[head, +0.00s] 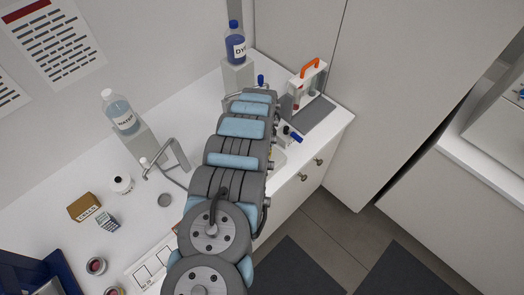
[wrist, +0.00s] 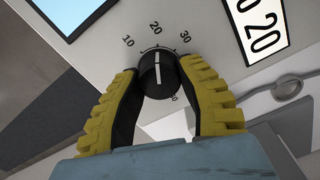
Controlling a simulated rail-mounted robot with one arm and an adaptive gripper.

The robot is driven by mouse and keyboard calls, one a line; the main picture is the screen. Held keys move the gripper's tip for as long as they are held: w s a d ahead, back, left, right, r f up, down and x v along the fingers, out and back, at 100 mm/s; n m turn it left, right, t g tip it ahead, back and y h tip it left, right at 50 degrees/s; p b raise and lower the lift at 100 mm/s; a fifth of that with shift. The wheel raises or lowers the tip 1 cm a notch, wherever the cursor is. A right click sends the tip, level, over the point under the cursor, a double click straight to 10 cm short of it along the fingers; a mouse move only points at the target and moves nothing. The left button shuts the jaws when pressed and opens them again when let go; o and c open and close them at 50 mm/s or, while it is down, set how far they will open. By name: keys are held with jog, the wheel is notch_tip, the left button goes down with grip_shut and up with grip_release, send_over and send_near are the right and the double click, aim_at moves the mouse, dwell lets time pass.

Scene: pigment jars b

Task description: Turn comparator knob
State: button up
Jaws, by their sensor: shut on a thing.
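The black comparator knob (wrist: 158,77) is in the upper middle of the wrist view, on a pale grey panel (wrist: 105,18). Its white pointer line points roughly at the 20 mark. The marks 10, 20 and 30 show around it; a further mark is partly covered by the right finger. My gripper (wrist: 160,73), with ribbed yellow and black fingers, is shut on the knob, one finger on each side. In the head view my arm covers the middle, and neither gripper nor knob can be made out.
In the wrist view, a blue screen (wrist: 78,12) and a number card (wrist: 257,25) flank the knob. In the head view, a dye bottle (head: 235,46), a water bottle (head: 120,112) and an orange-handled rack (head: 309,78) stand around my arm. The counter's left part holds small jars.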

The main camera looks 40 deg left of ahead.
jog(key=o, duration=1.2)
jog(key=shift+w+d, duration=0.1)
jog(key=shift+r, duration=5.95)
